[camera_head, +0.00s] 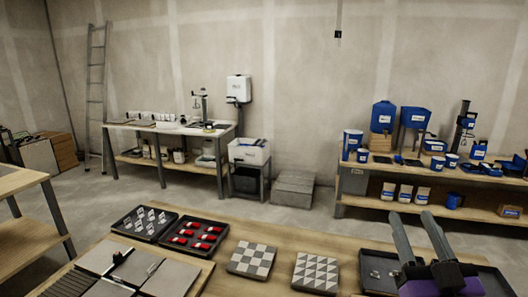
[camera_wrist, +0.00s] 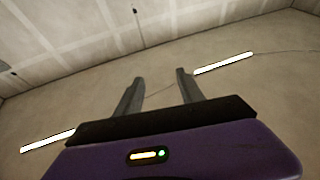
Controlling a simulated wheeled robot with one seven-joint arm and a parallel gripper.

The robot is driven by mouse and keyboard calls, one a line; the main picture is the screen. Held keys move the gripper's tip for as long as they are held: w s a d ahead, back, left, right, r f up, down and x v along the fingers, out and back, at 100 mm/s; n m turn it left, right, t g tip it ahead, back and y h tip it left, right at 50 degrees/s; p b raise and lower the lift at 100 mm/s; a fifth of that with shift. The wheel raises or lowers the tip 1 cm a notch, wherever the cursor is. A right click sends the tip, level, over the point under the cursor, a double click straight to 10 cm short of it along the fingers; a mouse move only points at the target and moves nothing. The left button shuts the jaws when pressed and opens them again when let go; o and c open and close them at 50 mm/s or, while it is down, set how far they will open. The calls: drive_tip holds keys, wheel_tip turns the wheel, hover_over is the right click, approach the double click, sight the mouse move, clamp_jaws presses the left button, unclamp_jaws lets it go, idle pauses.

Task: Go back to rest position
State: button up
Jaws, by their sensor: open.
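My gripper (camera_head: 417,233) is at the right front in the head view, raised over the right end of the wooden table. Its two long grey fingers point up and away, apart from each other, with nothing between them. In the wrist view my gripper (camera_wrist: 158,88) shows open and empty against the bare ceiling and wall. Its purple body hides part of a dark tray (camera_head: 372,275) behind it.
On the table (camera_head: 225,285) are a tray of grey clips (camera_head: 128,222), a tray of red wedges (camera_head: 172,238), a checkered tile (camera_head: 240,262), a triangle-patterned tile (camera_head: 316,264) and grey tiles (camera_head: 110,262).

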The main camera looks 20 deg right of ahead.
drive_tip(key=s+a+f+n+y, duration=0.75)
drive_tip(key=s+a+f, duration=0.25)
drive_tip(key=a+f, duration=0.15)
drive_tip(key=s+a+f+m+g, duration=0.2)
drive_tip(key=s+f, duration=0.3)
drive_tip(key=s, duration=0.4)
drive_tip(key=s+a+f+m+g, duration=0.2)
drive_tip(key=s+a+f+g, duration=0.2)
drive_tip(key=s, duration=0.6)
wheel_tip(320, 180, down, 3)
drive_tip(key=shift+a+r, duration=0.2)
drive_tip(key=shift+a, duration=0.4)
